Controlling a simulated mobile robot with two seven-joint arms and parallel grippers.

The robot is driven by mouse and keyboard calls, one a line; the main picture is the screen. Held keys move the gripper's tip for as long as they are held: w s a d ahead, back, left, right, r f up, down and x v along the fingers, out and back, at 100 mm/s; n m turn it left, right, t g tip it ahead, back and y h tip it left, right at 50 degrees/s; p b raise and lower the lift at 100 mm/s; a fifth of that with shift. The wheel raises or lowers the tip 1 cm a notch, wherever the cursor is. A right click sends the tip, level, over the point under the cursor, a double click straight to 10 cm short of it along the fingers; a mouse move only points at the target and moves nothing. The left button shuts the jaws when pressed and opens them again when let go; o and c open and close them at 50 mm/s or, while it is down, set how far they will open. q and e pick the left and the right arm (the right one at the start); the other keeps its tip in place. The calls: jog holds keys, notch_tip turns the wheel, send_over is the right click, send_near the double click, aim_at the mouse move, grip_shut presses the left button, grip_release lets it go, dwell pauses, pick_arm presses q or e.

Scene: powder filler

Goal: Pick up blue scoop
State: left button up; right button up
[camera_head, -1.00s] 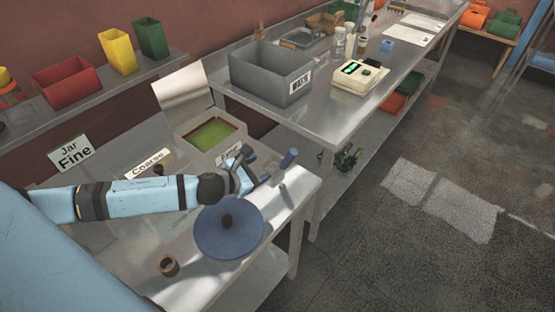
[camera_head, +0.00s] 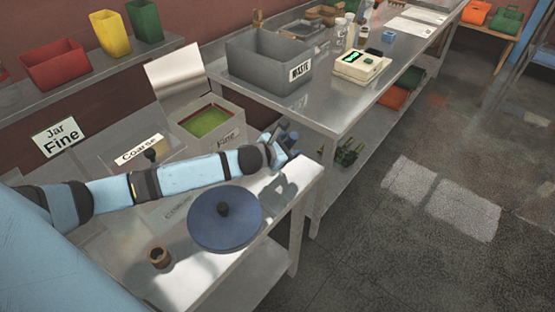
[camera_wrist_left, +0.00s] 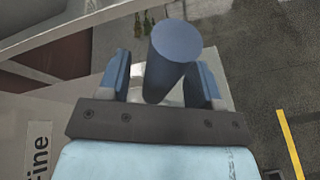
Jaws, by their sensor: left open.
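A blue cylinder, which looks like the handle of the blue scoop (camera_wrist_left: 176,50), stands between the two fingers of my left gripper (camera_head: 285,146) in the left wrist view. The fingers are spread on either side of it, with a visible gap at the left finger. Whether the right finger touches it I cannot tell. The scoop's bowl is hidden. My right gripper is not in view.
A blue round lid (camera_head: 223,222) with a dark knob lies below my left arm. The open Fine box (camera_head: 232,137) holds green material. A small brown cup (camera_head: 159,258) stands at the near table's front. A grey waste bin (camera_head: 262,71) stands on the far table.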

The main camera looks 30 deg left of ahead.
pick_arm(q)
grip_shut()
jog(key=shift+r, duration=0.1)
dwell(0.3)
notch_tip(320, 180, up, 20)
jog(key=shift+p, duration=0.3)
